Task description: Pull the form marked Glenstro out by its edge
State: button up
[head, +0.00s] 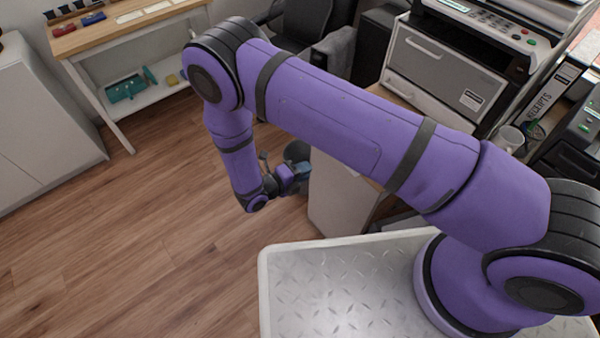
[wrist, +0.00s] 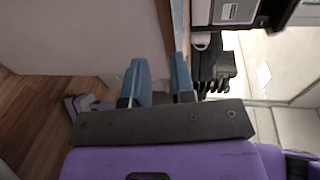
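No form marked Glenstro can be made out in either view. My gripper (head: 298,172) hangs low beside the end of a white-sided desk in the head view, partly covered by its own wrist. In the wrist view the two blue-grey fingers of my gripper (wrist: 160,75) stand apart with a gap between them. Nothing is seen held in the gap. The fingers point towards the desk's wooden edge (wrist: 163,22).
A grey printer-like machine (head: 445,65), a binder marked RECEIPTS (head: 548,100) and a mug (head: 509,138) stand on the desk. A wooden-topped side table (head: 130,25) and a pale cabinet (head: 40,120) stand left. The wooden floor (head: 150,220) between is clear.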

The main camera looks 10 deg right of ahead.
jog(key=r+x, duration=0.2)
jog(key=x, duration=0.8)
jog(key=shift+d, duration=0.25)
jog(key=shift+w, duration=0.2)
jog(key=shift+c, duration=0.4)
grip_shut()
dwell(0.9)
